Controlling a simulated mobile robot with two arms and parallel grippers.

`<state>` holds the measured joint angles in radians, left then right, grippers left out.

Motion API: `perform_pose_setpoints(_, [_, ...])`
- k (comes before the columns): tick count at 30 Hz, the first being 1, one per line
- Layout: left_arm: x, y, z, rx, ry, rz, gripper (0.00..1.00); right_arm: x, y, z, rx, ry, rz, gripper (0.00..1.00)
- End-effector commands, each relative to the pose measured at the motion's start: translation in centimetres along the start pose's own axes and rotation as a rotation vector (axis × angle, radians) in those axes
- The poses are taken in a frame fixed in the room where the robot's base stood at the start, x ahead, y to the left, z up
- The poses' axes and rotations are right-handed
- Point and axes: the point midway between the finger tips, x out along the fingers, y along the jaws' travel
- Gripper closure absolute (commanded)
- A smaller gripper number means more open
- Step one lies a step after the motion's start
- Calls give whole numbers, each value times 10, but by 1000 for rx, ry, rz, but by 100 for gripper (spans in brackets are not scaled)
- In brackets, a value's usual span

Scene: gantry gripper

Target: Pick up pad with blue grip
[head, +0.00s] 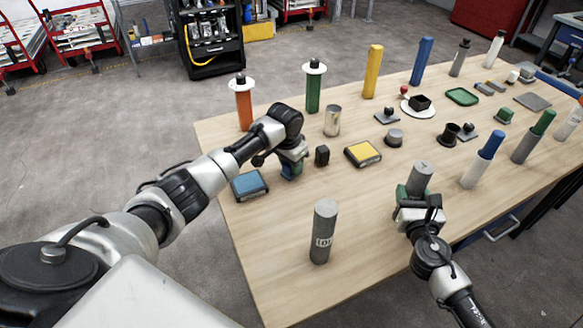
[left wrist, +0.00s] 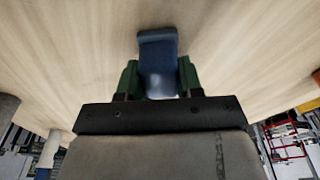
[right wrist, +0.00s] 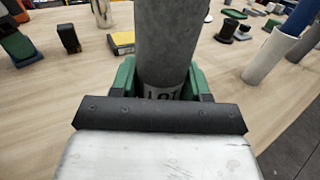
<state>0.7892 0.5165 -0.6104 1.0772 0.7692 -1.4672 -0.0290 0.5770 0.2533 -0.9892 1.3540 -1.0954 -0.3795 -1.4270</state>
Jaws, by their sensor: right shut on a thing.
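The blue grip (left wrist: 158,65) stands between the green fingers of my left gripper (left wrist: 158,80) in the left wrist view. In the head view my left gripper (head: 291,166) points down at the table's left part, around the blue piece (head: 291,173). The pad beneath the grip is mostly hidden. I cannot tell whether the fingers press on the grip. My right gripper (head: 418,195) is shut on a grey cylinder (head: 421,178), which also shows upright between green fingers in the right wrist view (right wrist: 168,45).
A blue-topped block (head: 250,184) lies left of my left gripper. A small black block (head: 322,155) and a yellow-topped block (head: 363,153) lie to its right. A labelled grey cylinder (head: 323,232) stands near the front. The wooden table (head: 275,255) is bare around it.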

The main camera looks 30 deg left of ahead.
Motion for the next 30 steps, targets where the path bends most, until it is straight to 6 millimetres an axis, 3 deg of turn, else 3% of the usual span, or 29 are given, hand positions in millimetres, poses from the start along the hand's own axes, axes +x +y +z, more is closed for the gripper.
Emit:
perform_pose_setpoints(5, [0, 0, 0, 0, 0, 0, 92, 0, 1, 0, 1, 0, 1, 100])
perform_pose_setpoints(12, [-6, 0, -1, 0, 2, 0, 92, 0, 1, 0, 1, 0, 1, 100])
perform_pose_setpoints(24, [-78, 0, -12, 0, 4, -1, 92, 0, 1, 0, 1, 0, 1, 100])
perform_pose_setpoints(30, [-97, 0, -15, 0, 1, 0, 92, 0, 1, 0, 1, 0, 1, 100])
